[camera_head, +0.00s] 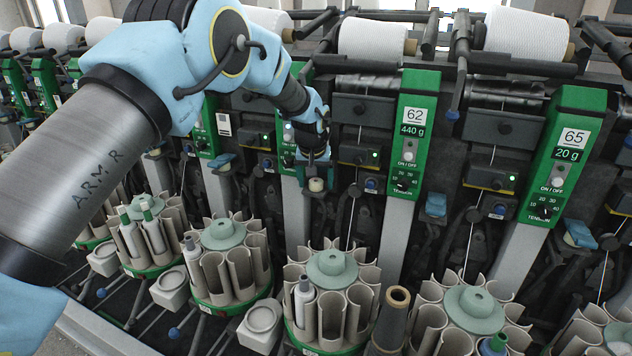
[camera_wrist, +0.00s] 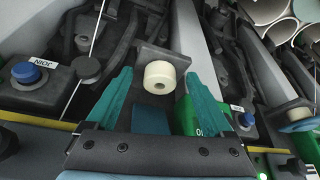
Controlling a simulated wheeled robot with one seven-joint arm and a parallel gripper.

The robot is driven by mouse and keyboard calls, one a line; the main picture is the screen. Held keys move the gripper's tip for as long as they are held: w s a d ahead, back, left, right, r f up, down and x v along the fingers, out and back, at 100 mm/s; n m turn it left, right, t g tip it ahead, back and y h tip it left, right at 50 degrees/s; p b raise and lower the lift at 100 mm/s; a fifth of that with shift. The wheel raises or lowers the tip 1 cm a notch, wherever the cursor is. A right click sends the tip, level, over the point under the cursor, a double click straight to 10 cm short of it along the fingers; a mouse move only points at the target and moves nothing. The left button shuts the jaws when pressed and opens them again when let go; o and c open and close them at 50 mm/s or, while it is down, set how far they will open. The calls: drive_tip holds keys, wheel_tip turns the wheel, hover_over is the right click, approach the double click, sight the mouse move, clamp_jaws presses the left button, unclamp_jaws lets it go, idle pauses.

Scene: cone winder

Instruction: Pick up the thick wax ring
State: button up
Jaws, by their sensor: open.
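A thick cream wax ring (camera_wrist: 163,77) with a small dark hole sits on a dark holder on the machine front. In the head view the same ring (camera_head: 316,185) shows just below my gripper (camera_head: 316,172). In the wrist view my gripper (camera_wrist: 160,76) is open, with one teal finger on each side of the ring. Gaps show between the ring and both fingers. I cannot tell whether the fingertips reach down to the ring's depth.
Green control panels (camera_head: 410,135) flank the spot. Blue JOIN buttons (camera_wrist: 26,73) and a yarn strand stand close by. Below are round magazines (camera_head: 330,290) of grey tubes with bobbins. Another small cream ring (camera_wrist: 299,114) shows at the right. White yarn cones (camera_head: 372,40) sit above.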

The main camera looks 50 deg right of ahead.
drive_tip(key=shift+c, duration=0.2)
clamp_jaws()
idle(0.5)
